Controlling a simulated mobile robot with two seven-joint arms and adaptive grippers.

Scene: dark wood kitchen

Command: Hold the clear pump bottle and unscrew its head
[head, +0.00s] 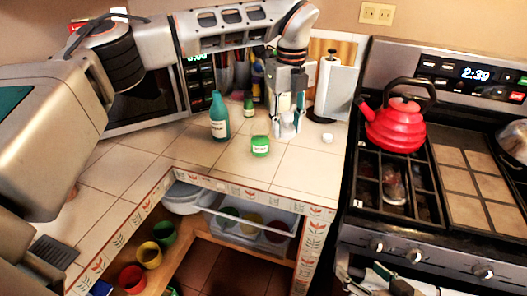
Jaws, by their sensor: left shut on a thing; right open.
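My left gripper (287,125) reaches down to the back of the tiled counter, left of the paper towel holder. It is shut on a small pale, clear-looking bottle (285,104), which seems to be the pump bottle. The fingers hide much of it, and its pump head cannot be made out clearly. My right gripper (372,278) is at the bottom edge, in front of the stove, partly cut off. It is open and apart from the bottle.
A teal bottle (219,118), a small green bottle (249,106) and a green jar (260,147) stand left of my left gripper. A white cap-like thing (327,138) lies to its right. A red kettle (396,128) sits on the stove. Bowls and cups fill the shelf below.

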